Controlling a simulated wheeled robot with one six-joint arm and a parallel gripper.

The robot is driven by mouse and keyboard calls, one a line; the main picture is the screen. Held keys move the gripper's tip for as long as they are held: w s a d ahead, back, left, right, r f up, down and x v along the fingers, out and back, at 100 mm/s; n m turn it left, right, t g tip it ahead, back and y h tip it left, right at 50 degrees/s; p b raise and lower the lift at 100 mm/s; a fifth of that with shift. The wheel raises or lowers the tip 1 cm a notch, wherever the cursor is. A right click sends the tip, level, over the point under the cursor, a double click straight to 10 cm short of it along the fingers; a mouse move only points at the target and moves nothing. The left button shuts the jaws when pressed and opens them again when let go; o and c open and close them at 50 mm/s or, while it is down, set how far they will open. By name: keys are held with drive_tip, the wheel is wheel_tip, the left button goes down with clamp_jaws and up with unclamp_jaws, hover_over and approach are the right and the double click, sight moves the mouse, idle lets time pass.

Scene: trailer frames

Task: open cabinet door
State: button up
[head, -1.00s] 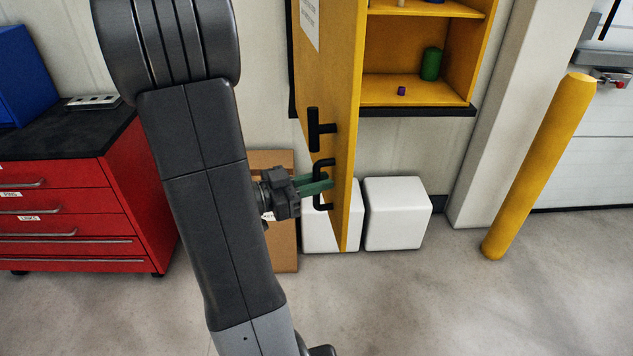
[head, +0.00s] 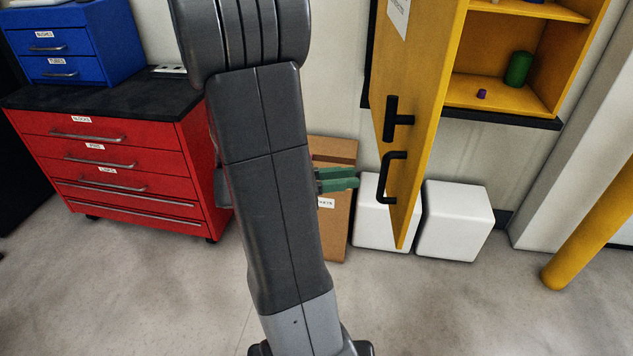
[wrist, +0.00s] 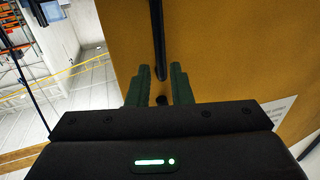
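The yellow cabinet door (head: 423,90) stands wide open on the left of the yellow cabinet (head: 560,62), and its shelves are exposed. A black pull handle (head: 385,180) is on the door's lower part, with a black latch piece (head: 397,118) above it. My gripper (head: 358,179) has green fingers and is left of the handle, apart from it; my arm hides its body. In the wrist view my gripper (wrist: 159,72) has its fingers apart with nothing held. The black handle bar (wrist: 158,35) lies ahead, in line with the gap between them.
A green cylinder (head: 518,68) and a small purple object (head: 482,93) stand inside the cabinet. White boxes (head: 455,222) and a cardboard box (head: 334,228) sit below. A red drawer chest (head: 120,165) is at left, a yellow post (head: 590,225) at right. Front floor is clear.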

drive_tip(key=shift+s+a, duration=0.15)
drive_tip(key=shift+a, duration=1.25)
drive_tip(key=shift+s+a, duration=0.15)
drive_tip(key=shift+a, duration=1.2)
drive_tip(key=shift+d, duration=0.1)
drive_tip(key=p, duration=0.1)
hover_over(380, 197)
drive_tip(key=shift+w+d, duration=0.15)
drive_tip(key=shift+w, duration=0.25)
